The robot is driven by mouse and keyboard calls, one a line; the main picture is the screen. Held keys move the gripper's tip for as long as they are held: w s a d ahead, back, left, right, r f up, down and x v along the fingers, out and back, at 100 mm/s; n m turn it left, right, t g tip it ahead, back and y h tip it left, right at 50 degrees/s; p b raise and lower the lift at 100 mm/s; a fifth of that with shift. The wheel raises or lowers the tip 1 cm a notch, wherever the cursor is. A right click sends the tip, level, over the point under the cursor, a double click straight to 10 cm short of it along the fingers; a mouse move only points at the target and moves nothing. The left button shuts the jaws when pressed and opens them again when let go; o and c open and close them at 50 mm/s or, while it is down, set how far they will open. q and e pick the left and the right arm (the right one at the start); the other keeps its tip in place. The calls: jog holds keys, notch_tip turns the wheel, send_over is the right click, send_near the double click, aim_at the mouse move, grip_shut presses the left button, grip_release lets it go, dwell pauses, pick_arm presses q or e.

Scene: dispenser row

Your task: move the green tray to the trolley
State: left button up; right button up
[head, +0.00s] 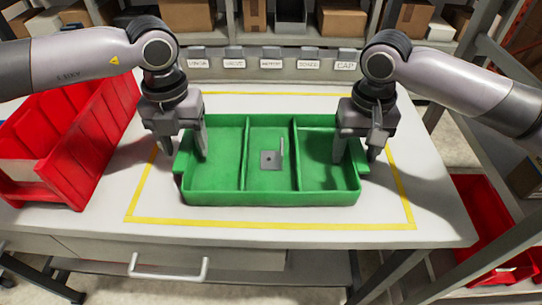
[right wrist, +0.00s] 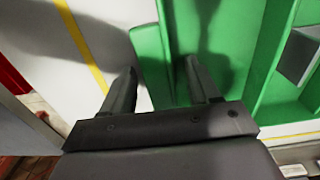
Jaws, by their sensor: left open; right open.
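The green tray (head: 272,198) stands on the white table inside a yellow outline. It has three compartments, and a grey metal bracket (head: 270,160) lies in the middle one. My left gripper (head: 182,157) is open at the tray's left end, one finger inside and one outside the wall. My right gripper (head: 356,160) is open at the right end, its fingers on either side of that wall. The right wrist view shows the green wall (right wrist: 152,50) between the open fingers (right wrist: 162,85). I cannot clearly make out a trolley.
A large red bin (head: 75,150) stands on the table left of the tray. Labelled grey dispensers (head: 270,64) line the back edge. A red bin (head: 495,225) sits lower, beyond the table's right edge. Cardboard boxes (head: 340,18) fill the shelf behind.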

pick_arm(q)
grip_shut()
pick_arm(e)
grip_shut()
pick_arm(q)
jog(key=shift+r, duration=0.1)
pick_arm(e)
jog(key=shift+r, duration=0.1)
